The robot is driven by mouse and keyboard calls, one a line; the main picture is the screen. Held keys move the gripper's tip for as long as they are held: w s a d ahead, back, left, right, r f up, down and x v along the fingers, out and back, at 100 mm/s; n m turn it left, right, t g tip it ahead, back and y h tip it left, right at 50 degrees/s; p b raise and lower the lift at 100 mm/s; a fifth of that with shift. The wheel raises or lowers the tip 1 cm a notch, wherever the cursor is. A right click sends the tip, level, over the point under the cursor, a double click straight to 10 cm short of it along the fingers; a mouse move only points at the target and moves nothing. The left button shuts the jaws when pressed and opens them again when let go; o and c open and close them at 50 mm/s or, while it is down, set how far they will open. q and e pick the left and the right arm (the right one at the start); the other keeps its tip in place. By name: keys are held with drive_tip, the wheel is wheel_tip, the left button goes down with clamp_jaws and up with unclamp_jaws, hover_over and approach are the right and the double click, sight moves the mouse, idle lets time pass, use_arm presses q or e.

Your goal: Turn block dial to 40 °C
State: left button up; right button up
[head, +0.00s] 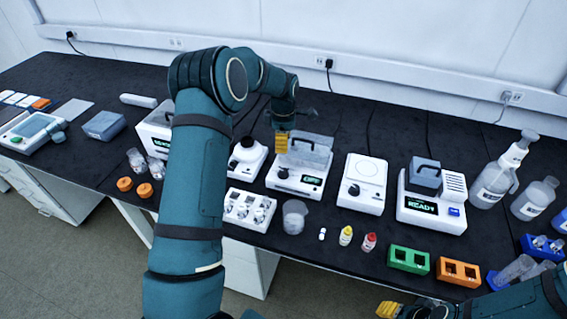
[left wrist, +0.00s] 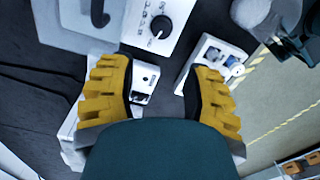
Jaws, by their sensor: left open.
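A white device with a clear lid (head: 300,146) and a green display (head: 311,180) stands mid-bench; I take it for the block. Its dark round dial (head: 283,174) is on the front panel. In the left wrist view the dial (left wrist: 160,27) is near the top, ringed by marks too small to read. My left gripper (head: 283,143) has yellow fingers and is open and empty. It is over the left part of this device, apart from the dial. In the left wrist view its fingers (left wrist: 158,98) are spread below the dial. My right gripper (head: 388,309) shows only partly at the bottom edge.
A white device with a dark knob (head: 243,160) stands left of the lidded one, a flat-topped white device (head: 365,185) right of it. Small bottles and green and orange racks (head: 408,260) are front right.

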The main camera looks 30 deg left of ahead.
sight(283, 171)
use_arm(q)
wheel_tip(283, 171, down, 14)
drive_tip(key=shift+s+d+r+b, duration=0.1)
drive_tip(key=shift+s+r+b, duration=0.1)
drive_tip(key=shift+b, duration=0.4)
clamp_jaws()
